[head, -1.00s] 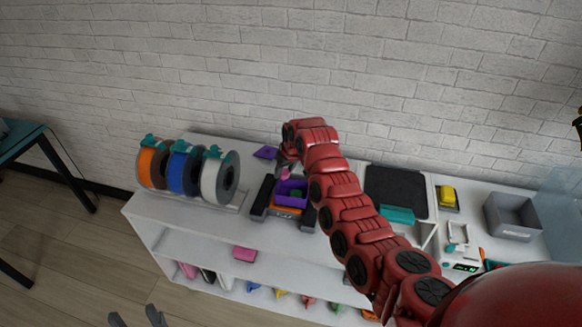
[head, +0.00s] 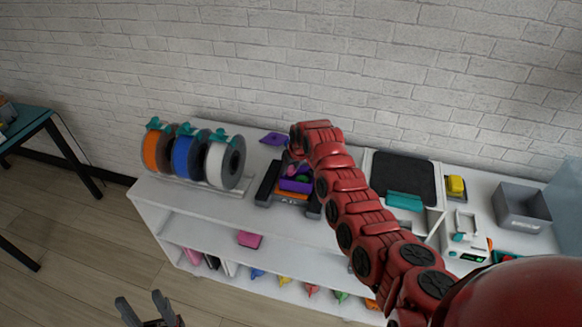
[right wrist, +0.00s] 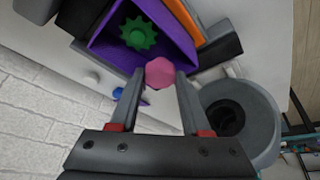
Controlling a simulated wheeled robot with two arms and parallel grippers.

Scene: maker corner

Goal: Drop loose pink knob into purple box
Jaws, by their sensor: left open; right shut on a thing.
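The pink knob (right wrist: 159,72) is held between the fingertips of my right gripper (right wrist: 160,78). In the right wrist view it overlaps the edge of the open purple box (right wrist: 101,50); its exact height above the box is hard to tell. A green gear (right wrist: 138,32) lies inside the box. In the head view the purple box (head: 296,185) sits in a dark holder on the white shelf top, with my right gripper (head: 293,168) just over it, partly hidden by my wrist. My left gripper (head: 147,307) is open and empty, low in front of the shelf.
Orange, blue and white filament spools (head: 185,155) stand left of the box. A purple lid-like piece (head: 274,138) lies behind it. An orange piece (right wrist: 190,18) borders the box. A grey bin (head: 522,207) stands at the right. Bare shelf top lies in front of the spools.

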